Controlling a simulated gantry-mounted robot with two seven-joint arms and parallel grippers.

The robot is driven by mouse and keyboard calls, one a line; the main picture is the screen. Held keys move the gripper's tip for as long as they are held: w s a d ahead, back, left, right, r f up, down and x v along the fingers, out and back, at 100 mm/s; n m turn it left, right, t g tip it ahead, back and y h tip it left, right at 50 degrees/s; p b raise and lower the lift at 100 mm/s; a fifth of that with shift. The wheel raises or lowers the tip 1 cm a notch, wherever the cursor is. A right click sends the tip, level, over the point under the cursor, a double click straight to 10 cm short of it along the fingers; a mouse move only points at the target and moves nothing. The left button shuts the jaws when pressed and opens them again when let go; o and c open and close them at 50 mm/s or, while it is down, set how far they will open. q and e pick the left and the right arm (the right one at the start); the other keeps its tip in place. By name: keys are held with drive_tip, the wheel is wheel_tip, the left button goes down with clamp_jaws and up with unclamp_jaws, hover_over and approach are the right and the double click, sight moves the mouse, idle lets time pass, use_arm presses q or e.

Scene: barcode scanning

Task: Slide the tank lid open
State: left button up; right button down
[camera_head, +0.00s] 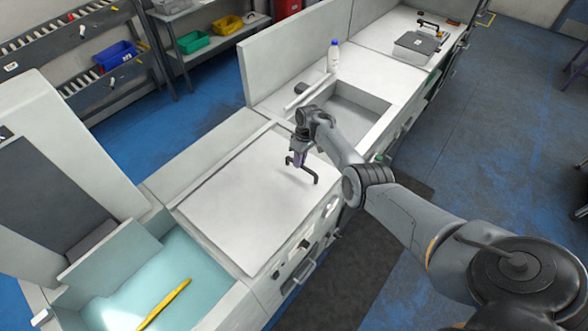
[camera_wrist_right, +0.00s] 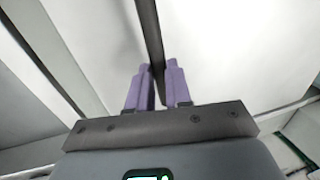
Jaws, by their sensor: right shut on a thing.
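The tank lid (camera_head: 235,200) is a flat white panel lying on the counter's middle section. A dark handle (camera_head: 310,174) stands near its far right end. My right gripper (camera_head: 298,160) is shut on this handle. In the right wrist view, its two purple fingers (camera_wrist_right: 160,85) sit on either side of the dark handle bar (camera_wrist_right: 149,30), with the white lid (camera_wrist_right: 215,50) behind. My left gripper is not in view.
An open basin (camera_head: 120,290) with a pale teal inside holds a long yellow object (camera_head: 165,303) at the lower left. A sink (camera_head: 350,112) lies beyond the lid, with a white bottle (camera_head: 333,56) behind it. A grey device (camera_head: 419,44) stands at the far end.

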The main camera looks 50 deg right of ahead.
drive_tip(key=shift+d+f, duration=0.1)
drive_tip(key=shift+d, duration=0.05)
drive_tip(key=c, duration=1.4)
unclamp_jaws()
drive_tip(key=shift+c, duration=0.2)
drive_tip(key=o, duration=0.4)
drive_tip(key=shift+d, duration=0.2)
drive_tip(key=shift+a, duration=0.1)
drive_tip(key=shift+r, duration=0.65)
drive_tip(key=shift+d+r+p, duration=0.35)
drive_tip(key=shift+r, duration=1.2)
drive_tip(key=shift+d+r+p, duration=0.3)
drive_tip(key=shift+d+r, duration=0.05)
drive_tip(key=shift+r, duration=1.25)
drive_tip(key=shift+d+r+p, duration=0.35)
drive_tip(key=shift+r, duration=1.2)
